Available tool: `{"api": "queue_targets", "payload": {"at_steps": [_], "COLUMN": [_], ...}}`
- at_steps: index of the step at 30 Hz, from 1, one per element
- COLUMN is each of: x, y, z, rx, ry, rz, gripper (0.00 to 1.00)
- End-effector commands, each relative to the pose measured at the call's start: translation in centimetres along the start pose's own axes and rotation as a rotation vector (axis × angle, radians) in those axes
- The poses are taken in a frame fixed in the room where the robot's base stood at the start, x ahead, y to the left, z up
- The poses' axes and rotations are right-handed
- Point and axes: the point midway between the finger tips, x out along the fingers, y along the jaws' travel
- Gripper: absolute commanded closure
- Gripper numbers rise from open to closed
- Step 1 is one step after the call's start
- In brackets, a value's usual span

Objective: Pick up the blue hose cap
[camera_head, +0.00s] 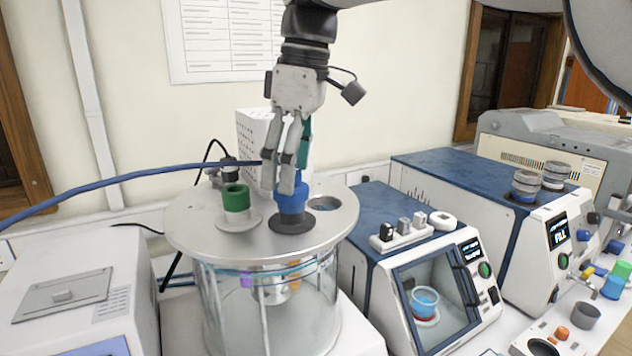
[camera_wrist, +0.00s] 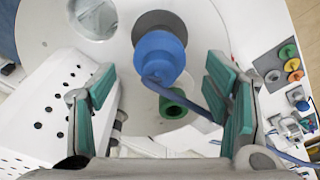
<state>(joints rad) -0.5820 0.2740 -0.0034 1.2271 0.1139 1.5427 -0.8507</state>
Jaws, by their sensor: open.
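The blue hose cap (camera_head: 292,199) stands upright on a dark round base on the metal lid of a glass vessel. It shows in the wrist view (camera_wrist: 158,57), just beyond my fingertips and roughly centred between the two fingers. A blue hose (camera_head: 140,174) runs from the cap to the left. In the wrist view the hose (camera_wrist: 195,106) passes by the right finger. My gripper (camera_head: 279,185) is open and points down at the cap, its fingers partly hiding the cap's top. In the wrist view my gripper (camera_wrist: 160,82) shows green finger pads, with nothing held.
A green cap (camera_head: 236,198) stands left of the blue one on the metal lid (camera_head: 190,228). An open hole (camera_head: 323,204) lies to the right. A white perforated box (camera_head: 255,135) stands close behind. A blue-topped tester (camera_head: 372,208) is at right, a white machine (camera_head: 70,290) at left.

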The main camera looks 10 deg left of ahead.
Motion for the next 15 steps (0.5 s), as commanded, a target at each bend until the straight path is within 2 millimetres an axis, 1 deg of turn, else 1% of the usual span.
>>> {"api": "queue_targets", "payload": {"at_steps": [3, 5, 12, 14, 15], "x": [1.2, 1.6, 1.8, 1.7, 1.7], "y": [-0.1, -0.1, 0.0, 0.0, 0.0], "z": [0.0, 0.1, 0.0, 0.0, 0.0], "rx": [0.000, 0.000, 0.000, 0.000, 0.000], "ry": [0.000, 0.000, 0.001, 0.001, 0.001], "rz": [0.000, 0.000, 0.001, 0.001, 0.001], "gripper": [0.30, 0.30, 0.30, 0.43, 0.52]}}
